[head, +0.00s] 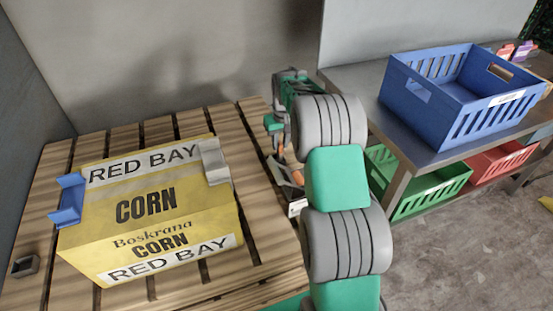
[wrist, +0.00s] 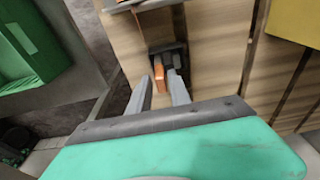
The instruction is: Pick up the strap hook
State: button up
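A small dark piece with an orange part, which looks like the strap hook (wrist: 160,78), shows just beyond my fingertips in the wrist view, against a light wooden surface. My gripper (wrist: 160,85) has its two grey fingers apart, pointing at this piece. I see no clear contact; whether the orange part lies between the fingertips or beyond them is hard to tell. In the head view my gripper (head: 279,145) is low at the right edge of the pallet, partly hidden by my arm. Orange bits show below it there, too small to make out.
A yellow corn box (head: 150,205) stands on the wooden pallet (head: 258,185), with a blue clip (head: 67,200) and a grey clip (head: 214,160). At right, a metal shelf (head: 365,95) holds blue (head: 440,110), green (head: 430,190) and red crates.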

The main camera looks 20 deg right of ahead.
aim_at(279, 148)
jog(key=f, duration=0.3)
jog(key=shift+w+f, duration=0.3)
jog(key=shift+w, duration=0.05)
grip_shut()
